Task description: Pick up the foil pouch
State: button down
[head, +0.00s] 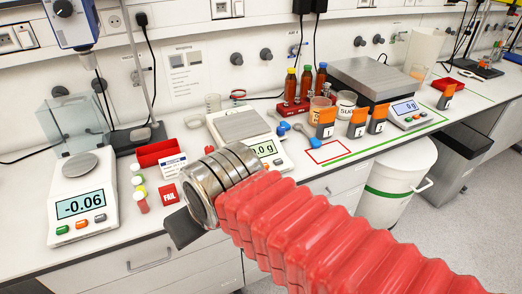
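I cannot make out a foil pouch for certain in the head view. My arm, in a ribbed red sleeve with a metal collar, reaches in from the lower right over the bench's front edge. Only a dark flat part of my gripper (184,228) shows beyond the collar; the rest is hidden, so its opening and anything in it cannot be seen. Several small dark packs with orange upper parts, among them a left one (326,123) and a middle one (357,122), stand on the bench to the right, apart from my gripper.
A scale reading -0.06 (82,208) stands at left, beside small capped vials (139,190) and a red FAIL card (167,194). A second scale (240,126) is behind my arm. Bottles in a red rack (291,108) stand farther back.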

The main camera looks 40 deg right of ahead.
aim_at(357, 126)
jog(key=z, duration=2.1)
